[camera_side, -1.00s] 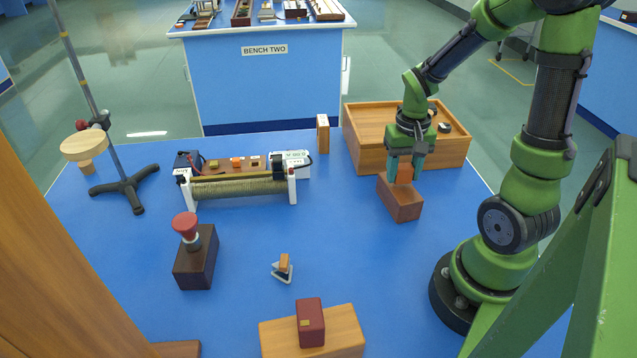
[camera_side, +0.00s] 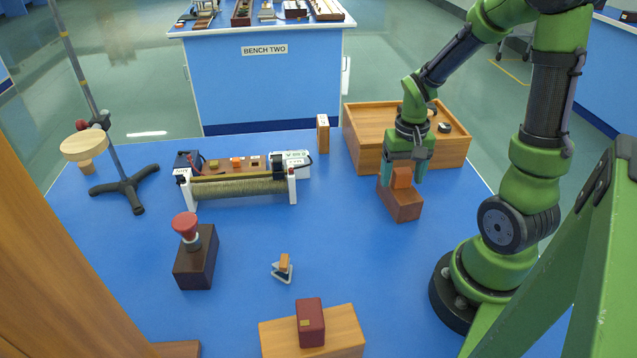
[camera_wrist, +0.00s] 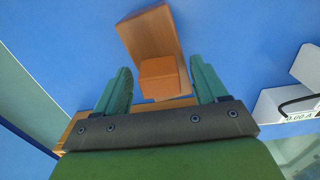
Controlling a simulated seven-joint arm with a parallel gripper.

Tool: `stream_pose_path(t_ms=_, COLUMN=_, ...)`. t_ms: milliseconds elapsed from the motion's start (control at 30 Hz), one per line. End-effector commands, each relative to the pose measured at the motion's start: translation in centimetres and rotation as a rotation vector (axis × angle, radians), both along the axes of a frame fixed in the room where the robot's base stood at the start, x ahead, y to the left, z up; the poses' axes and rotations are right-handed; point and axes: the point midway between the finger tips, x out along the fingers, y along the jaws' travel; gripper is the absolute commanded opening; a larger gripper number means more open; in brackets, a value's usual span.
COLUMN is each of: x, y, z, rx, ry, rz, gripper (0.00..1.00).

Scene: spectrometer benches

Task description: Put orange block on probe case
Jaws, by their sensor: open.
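The orange block (camera_side: 402,177) rests on top of a brown wooden case (camera_side: 405,205), which appears to be the probe case. The block sits towards the case's far end, near my gripper. My gripper (camera_side: 403,178) is open, its teal fingers spread on either side of the block and slightly behind it. In the wrist view, the block (camera_wrist: 160,75) lies between and just beyond the open fingers (camera_wrist: 163,88), with a gap on each side. The case (camera_wrist: 150,38) extends beyond it, and the block hides part of its top.
A wooden tray (camera_side: 457,160) stands just behind my gripper. A wire-wound coil instrument (camera_side: 240,187) lies at left, with a small upright wooden block (camera_side: 323,134) behind. A red-knobbed block (camera_side: 195,262) and a maroon box (camera_side: 310,322) stand nearer the front.

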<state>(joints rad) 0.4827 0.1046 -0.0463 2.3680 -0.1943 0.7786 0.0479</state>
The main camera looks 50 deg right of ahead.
Motion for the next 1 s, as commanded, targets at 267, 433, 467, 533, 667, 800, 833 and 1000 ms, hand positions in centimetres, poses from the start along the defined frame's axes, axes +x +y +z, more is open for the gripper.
stream_pose_path(t_ms=267, x=0.2, y=-0.1, z=4.7, rx=-0.005, ry=-0.008, rz=0.0, gripper=0.72)
stream_pose_path(t_ms=433, x=0.1, y=-0.1, z=8.4, rx=-0.004, ry=-0.007, rz=0.002, gripper=0.72)
stream_pose_path(t_ms=467, x=0.1, y=0.0, z=9.0, rx=-0.004, ry=-0.006, rz=0.001, gripper=0.72)
stream_pose_path(t_ms=533, x=0.1, y=0.0, z=10.1, rx=-0.004, ry=-0.005, rz=0.001, gripper=0.72)
stream_pose_path(t_ms=667, x=0.1, y=0.0, z=11.5, rx=-0.001, ry=-0.003, rz=0.0, gripper=0.72)
stream_pose_path(t_ms=800, x=0.4, y=1.2, z=12.6, rx=-0.006, ry=-0.044, rz=0.033, gripper=0.72)
stream_pose_path(t_ms=833, x=0.5, y=2.0, z=12.9, rx=-0.009, ry=-0.069, rz=0.052, gripper=0.72)
stream_pose_path(t_ms=1000, x=1.3, y=8.4, z=15.2, rx=-0.017, ry=-0.303, rz=0.213, gripper=0.72)
